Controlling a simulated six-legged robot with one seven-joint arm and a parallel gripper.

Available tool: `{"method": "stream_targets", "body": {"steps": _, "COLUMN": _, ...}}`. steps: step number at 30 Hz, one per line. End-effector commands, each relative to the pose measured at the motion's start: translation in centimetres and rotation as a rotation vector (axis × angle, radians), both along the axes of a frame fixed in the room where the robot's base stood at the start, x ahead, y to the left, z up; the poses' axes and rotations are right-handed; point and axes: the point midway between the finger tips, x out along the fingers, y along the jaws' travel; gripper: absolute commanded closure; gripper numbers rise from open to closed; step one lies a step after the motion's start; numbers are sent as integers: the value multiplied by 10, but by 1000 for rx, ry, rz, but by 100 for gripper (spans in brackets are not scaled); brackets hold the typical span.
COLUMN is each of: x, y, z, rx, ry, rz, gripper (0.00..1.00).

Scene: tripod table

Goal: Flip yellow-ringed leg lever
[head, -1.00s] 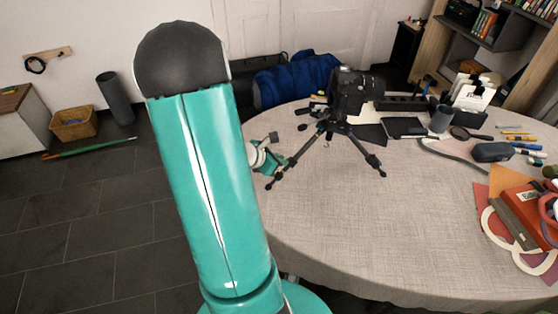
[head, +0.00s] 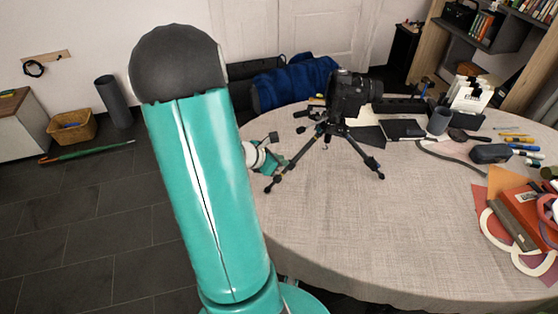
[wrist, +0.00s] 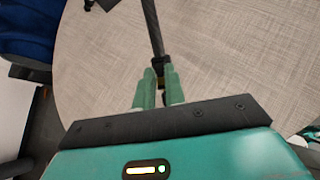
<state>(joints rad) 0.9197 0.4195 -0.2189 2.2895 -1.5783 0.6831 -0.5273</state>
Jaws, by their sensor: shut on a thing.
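The black tripod (head: 333,130) stands on the round table with a camera (head: 350,92) on top. One of its legs reaches down to the left, close to my gripper (head: 284,165). In the wrist view, this dark leg (wrist: 152,28) runs down to my gripper (wrist: 160,80), whose green fingers are closed around a small dark part at the leg's joint.
The cloth-covered table (head: 400,230) is clear in front of the tripod. Pens, a dark case (head: 490,153) and red folders (head: 520,215) lie at the right. A dark cup (head: 439,121) stands behind. My arm blocks the left part of the head view.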

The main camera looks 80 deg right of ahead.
Motion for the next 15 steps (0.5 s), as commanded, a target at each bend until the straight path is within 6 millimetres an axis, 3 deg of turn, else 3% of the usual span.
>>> {"method": "stream_targets", "body": {"steps": 10, "x": -4, "y": -4, "z": 5, "rx": -2, "ry": 2, "rz": -2, "gripper": 96}}
{"method": "stream_targets", "body": {"steps": 15, "x": -4, "y": -4, "z": 5, "rx": -1, "ry": 2, "rz": -1, "gripper": 100}}
